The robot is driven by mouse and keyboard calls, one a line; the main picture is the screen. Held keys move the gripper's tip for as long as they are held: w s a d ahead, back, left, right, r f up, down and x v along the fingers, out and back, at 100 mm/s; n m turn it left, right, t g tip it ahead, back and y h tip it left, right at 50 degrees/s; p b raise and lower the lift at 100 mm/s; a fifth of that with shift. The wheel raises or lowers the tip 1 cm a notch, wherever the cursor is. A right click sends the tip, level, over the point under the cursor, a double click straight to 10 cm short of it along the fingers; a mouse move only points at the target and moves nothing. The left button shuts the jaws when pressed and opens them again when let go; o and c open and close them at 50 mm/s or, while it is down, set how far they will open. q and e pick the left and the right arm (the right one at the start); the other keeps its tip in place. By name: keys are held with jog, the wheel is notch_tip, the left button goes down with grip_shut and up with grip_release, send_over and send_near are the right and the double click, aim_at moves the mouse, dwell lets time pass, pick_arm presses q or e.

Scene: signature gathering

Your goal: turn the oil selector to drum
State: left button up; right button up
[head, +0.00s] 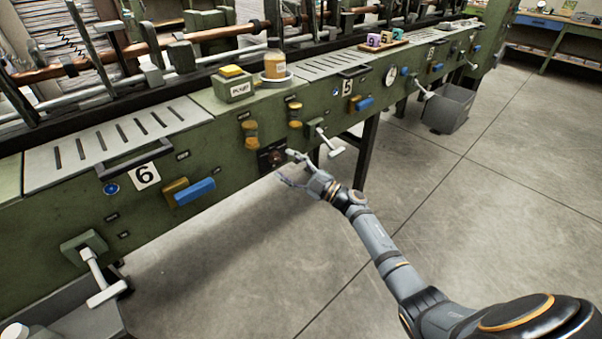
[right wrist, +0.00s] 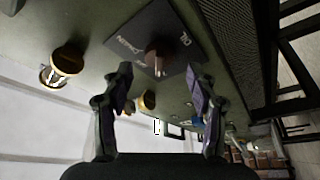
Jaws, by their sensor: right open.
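The oil selector is a dark square plate (head: 268,160) with a reddish-brown knob (head: 277,156) on the green machine's front, below brass fittings. In the right wrist view the plate (right wrist: 175,22) shows tilted, with white lettering that reads "OIL" at one corner; another word is too blurred to read surely. The knob (right wrist: 157,56) has a pale pointer mark. My right gripper (head: 289,167) is open in front of the plate. In the wrist view its fingertips (right wrist: 159,80) stand either side of the knob's line, and I see no contact. My left gripper is out of view.
A white-handled lever (head: 330,143) sticks out just right of the selector. A blue handle (head: 195,191) and another white lever (head: 100,275) are further left. A grey bin (head: 448,108) stands on the floor at right. The floor before the machine is clear.

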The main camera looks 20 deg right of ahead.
jog(key=v, duration=0.9)
jog(key=shift+s+d, duration=0.15)
jog(key=shift+s, duration=0.1)
jog(key=shift+f, duration=0.1)
